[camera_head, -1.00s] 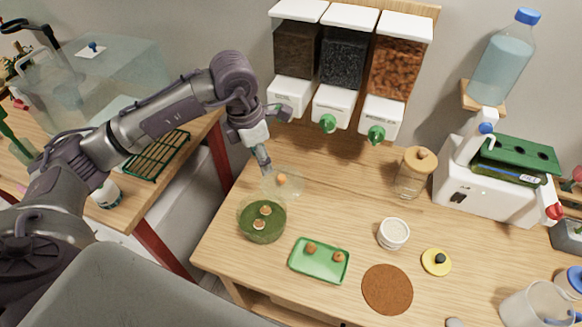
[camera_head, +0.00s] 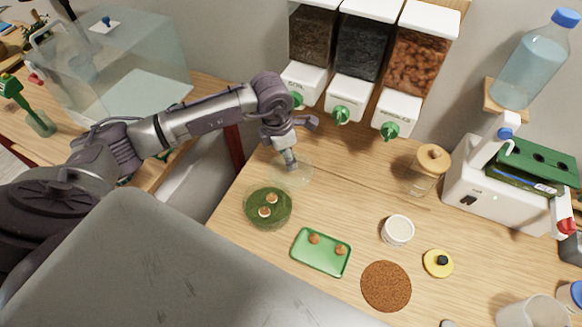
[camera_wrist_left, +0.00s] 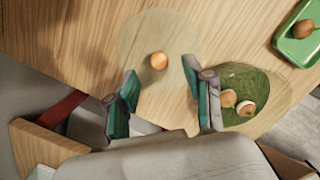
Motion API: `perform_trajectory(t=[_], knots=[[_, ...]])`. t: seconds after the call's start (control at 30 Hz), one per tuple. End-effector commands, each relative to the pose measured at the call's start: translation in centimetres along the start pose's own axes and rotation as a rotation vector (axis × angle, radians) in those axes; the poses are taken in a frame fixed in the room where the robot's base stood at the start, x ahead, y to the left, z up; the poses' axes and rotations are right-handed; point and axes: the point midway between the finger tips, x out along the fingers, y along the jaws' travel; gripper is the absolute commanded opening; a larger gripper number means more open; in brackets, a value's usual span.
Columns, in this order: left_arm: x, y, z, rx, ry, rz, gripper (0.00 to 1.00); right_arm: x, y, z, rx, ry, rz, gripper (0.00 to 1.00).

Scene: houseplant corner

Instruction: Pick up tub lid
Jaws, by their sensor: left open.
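The tub lid (camera_head: 303,175) is a clear, round disc lying on the wooden table. In the left wrist view the tub lid (camera_wrist_left: 140,35) shows an orange-brown knob at its middle. My left gripper (camera_head: 291,164) is over the lid and hides its knob in the head view. In the wrist view the left gripper (camera_wrist_left: 163,95) is open, with its fingers apart and the knob just beyond them, in line with the gap. I cannot tell whether the fingers touch the lid. The clear tub (camera_head: 248,207) with green moss and two brown-and-white pieces stands beside the lid. My right gripper is out of view.
A green tray (camera_head: 322,262) with two brown pieces lies in front, with a white cup (camera_head: 398,230), a yellow disc (camera_head: 438,263) and a brown round mat (camera_head: 386,287) to the right. Wall dispensers (camera_head: 351,90) with green knobs hang behind. The table between lid and corked jar (camera_head: 425,175) is clear.

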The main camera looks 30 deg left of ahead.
Motion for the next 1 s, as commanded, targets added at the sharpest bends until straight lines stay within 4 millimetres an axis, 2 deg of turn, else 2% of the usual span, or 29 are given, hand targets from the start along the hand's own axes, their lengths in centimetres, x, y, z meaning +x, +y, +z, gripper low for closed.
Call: perform_trajectory(t=[0.03,0.1,0.3,0.57,0.87,1.0], knots=[[0.4,-0.1,0.1,-0.001,0.005,-0.004,0.52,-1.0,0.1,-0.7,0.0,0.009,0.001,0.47],[1.5,0.0,0.2,-0.002,0.004,-0.005,0.52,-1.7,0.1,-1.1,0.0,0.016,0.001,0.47],[4.0,0.0,0.2,0.0,0.002,-0.002,0.52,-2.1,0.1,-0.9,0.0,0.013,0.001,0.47],[4.2,0.1,0.2,0.001,0.001,-0.001,0.51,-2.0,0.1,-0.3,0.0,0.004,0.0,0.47],[4.2,0.1,0.2,0.001,0.001,-0.001,0.01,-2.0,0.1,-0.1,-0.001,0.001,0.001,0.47],[4.2,0.1,0.2,0.001,0.001,0.0,0.0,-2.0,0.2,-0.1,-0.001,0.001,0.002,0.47]])
